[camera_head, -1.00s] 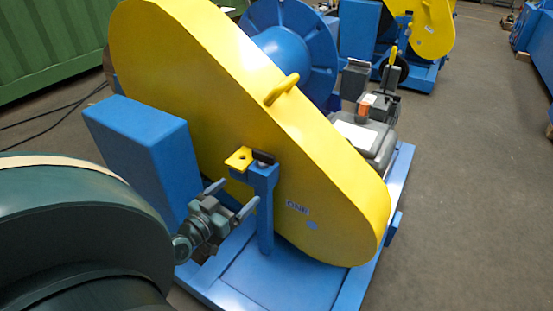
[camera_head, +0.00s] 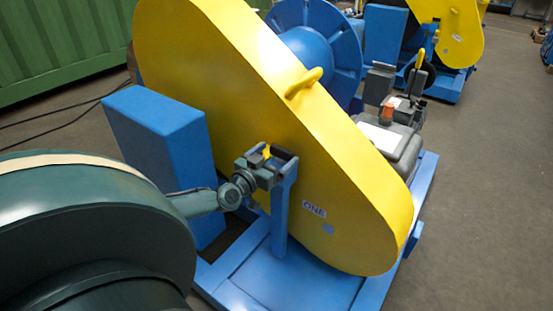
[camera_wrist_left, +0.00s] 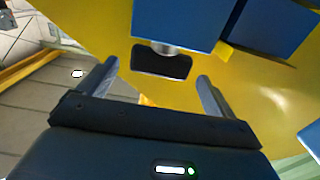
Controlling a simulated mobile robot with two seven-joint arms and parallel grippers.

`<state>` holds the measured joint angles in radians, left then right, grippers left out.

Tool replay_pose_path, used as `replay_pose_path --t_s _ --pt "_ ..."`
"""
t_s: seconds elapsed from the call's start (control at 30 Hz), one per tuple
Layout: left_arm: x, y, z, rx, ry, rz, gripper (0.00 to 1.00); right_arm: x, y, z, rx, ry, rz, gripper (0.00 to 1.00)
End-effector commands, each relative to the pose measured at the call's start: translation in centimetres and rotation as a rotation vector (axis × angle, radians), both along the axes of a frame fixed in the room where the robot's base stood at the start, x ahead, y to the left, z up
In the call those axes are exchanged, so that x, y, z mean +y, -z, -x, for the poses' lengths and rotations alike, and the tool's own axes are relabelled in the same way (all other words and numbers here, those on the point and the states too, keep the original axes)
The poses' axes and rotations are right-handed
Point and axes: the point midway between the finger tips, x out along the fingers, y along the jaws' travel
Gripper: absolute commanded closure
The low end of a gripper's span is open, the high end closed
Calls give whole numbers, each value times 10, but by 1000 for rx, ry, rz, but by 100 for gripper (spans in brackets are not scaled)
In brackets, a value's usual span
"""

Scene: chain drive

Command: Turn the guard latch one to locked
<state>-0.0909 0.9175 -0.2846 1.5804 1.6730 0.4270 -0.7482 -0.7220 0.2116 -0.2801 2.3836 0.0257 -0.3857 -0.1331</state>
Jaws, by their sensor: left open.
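The guard latch one is a dark handle (camera_head: 285,154) at the top of a blue post (camera_head: 280,215), against the yellow guard marked ONE (camera_head: 314,209). In the left wrist view the dark handle (camera_wrist_left: 161,63) sits below a blue block, on a short light stem. My left gripper (camera_head: 266,168) is at the post's top and partly hides the latch and its yellow plate. In the left wrist view its two fingers (camera_wrist_left: 155,76) stand wide apart, one to each side of the handle, with visible gaps. My right gripper is not in view.
A blue box (camera_head: 158,135) stands left of the guard, close to my left arm. A yellow loop handle (camera_head: 305,82) sticks up from the guard. A grey motor (camera_head: 392,142) stands behind it on the blue base (camera_head: 427,180).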

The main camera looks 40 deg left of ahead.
Motion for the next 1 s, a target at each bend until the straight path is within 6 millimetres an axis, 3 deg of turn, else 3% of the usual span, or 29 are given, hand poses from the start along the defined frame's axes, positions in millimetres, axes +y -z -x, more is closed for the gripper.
replay_pose_path --t_s 0.43,1.0 --pt "1 0 -9 1 1 1 9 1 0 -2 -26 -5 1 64" --pt "1 0 -9 0 1 1 54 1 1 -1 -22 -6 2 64"
